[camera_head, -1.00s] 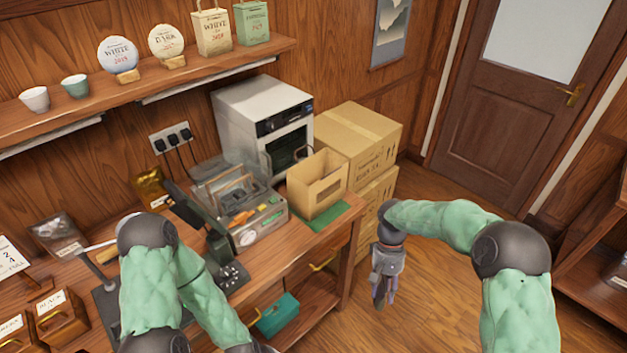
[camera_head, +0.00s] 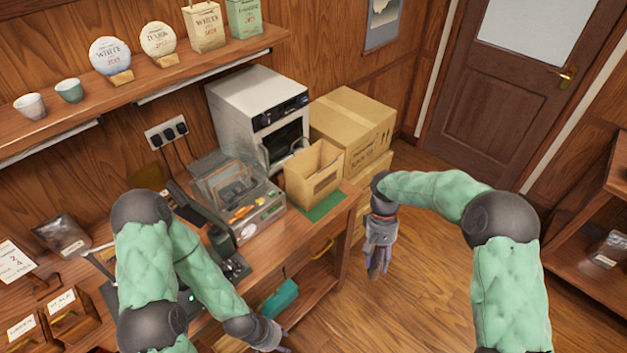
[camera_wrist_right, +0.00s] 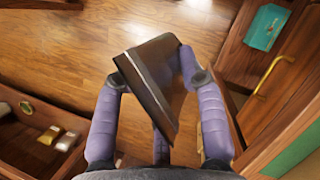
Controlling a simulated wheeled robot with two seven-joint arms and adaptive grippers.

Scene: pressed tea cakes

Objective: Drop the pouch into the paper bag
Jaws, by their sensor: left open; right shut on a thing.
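The paper bag (camera_head: 313,180) is brown and open at the top. It stands upright on a green mat at the right end of the workbench. My right gripper (camera_head: 377,268) hangs over the floor, to the right of the bench and lower in the picture than the bag. In the right wrist view my right gripper (camera_wrist_right: 155,95) is shut on a dark brown, flat pouch (camera_wrist_right: 156,78) with a pale strip, held tilted between its purple fingers. My left gripper (camera_head: 283,346) is open at the bottom edge, its fingertips partly cut off.
A clear-lidded machine (camera_head: 238,195) stands left of the bag. A white oven (camera_head: 258,115) and cardboard boxes (camera_head: 352,125) stand behind it. A teal box (camera_head: 280,298) sits below the bench top. The floor (camera_head: 420,300) around my right gripper is clear.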

